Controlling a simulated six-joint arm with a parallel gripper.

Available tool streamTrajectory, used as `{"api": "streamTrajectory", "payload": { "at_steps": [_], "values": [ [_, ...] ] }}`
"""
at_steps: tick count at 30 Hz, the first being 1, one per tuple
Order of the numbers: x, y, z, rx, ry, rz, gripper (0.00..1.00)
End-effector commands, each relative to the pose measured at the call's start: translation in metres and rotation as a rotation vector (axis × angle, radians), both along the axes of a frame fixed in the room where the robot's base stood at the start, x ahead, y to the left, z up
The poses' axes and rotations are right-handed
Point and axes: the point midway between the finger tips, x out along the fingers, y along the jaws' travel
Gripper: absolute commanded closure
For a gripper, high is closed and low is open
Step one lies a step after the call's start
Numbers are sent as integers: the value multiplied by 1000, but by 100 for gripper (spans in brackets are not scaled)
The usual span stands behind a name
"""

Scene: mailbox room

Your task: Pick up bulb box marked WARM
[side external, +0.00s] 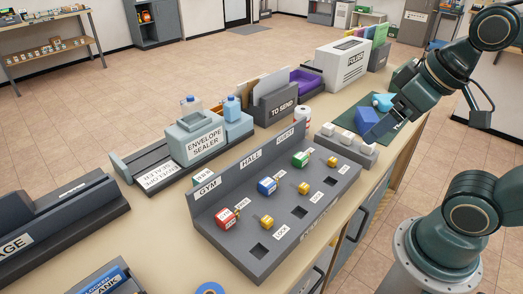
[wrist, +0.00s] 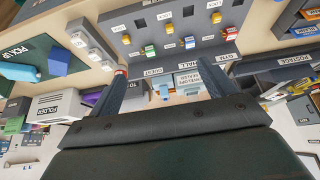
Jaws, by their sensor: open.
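No marking WARM can be read in either view, so I cannot tell which thing is the bulb box. A blue box (side external: 366,119) and a light-blue piece (side external: 383,102) sit on a dark green mat (side external: 347,121), close to my gripper (side external: 401,109). In the wrist view the blue box (wrist: 58,62) and light-blue piece (wrist: 20,72) lie on the mat, whose label reads PICK UP, left of the fingers. My gripper (wrist: 160,82) is open with nothing between its fingers. It hangs near the mat; its exact height is unclear.
A grey panel (side external: 274,250) labelled GYM, HALL and GUEST holds red, blue and green blocks and yellow pieces. Three white pieces (side external: 346,140) stand in a row beside it. An envelope sealer (side external: 196,138), TO SEND holder (side external: 274,105) and FOLDER machine (side external: 341,66) stand behind.

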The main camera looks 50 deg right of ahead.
Motion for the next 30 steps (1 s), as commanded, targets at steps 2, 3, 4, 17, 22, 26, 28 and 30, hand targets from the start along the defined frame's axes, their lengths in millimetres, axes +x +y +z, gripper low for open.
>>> {"api": "streamTrajectory", "payload": {
  "at_steps": [2, 3, 4, 17, 22, 26, 28, 30],
  "values": [
    [0, 0, 0, 0, 0, 0, 16],
    [0, 0, 0, 0, 0, 0, 16],
    [0, 0, 0, 0, 0, 0, 16],
    [22, -6, -4, -6, -22, -14, 16],
    [54, -19, -10, -14, -61, -31, 16],
    [82, -34, -18, -18, -100, -51, 16],
    [97, -43, -23, -21, -123, -62, 16],
    [110, -53, -28, -22, -145, -77, 16]
  ]
}}
